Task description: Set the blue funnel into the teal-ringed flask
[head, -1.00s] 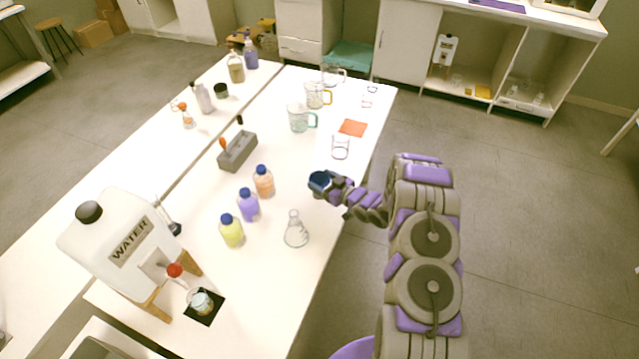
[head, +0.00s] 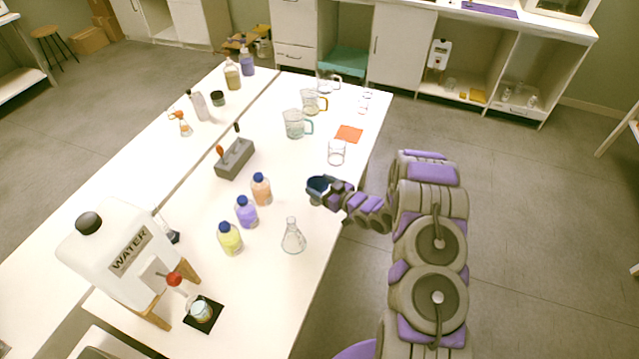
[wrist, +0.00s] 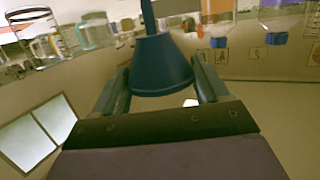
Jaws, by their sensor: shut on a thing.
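My gripper (wrist: 160,88) is shut on the blue funnel (wrist: 162,62), whose wide cone sits between the two fingers in the wrist view, with its narrow stem pointing to the top of the picture. In the head view the dark blue funnel (head: 319,186) is at the tip of my gripper (head: 328,192), above the right edge of the long table. A clear conical flask (head: 293,238) stands upright on the table, below and left of my gripper in the head view. I cannot make out a teal ring on it. The funnel is apart from this flask.
Orange (head: 261,190), purple (head: 246,212) and yellow (head: 230,239) bottles stand left of the flask. A beaker (head: 336,153), an orange mat (head: 349,134) and several jugs are farther back. A water tank (head: 118,252) stands front left. The table in front of the flask is clear.

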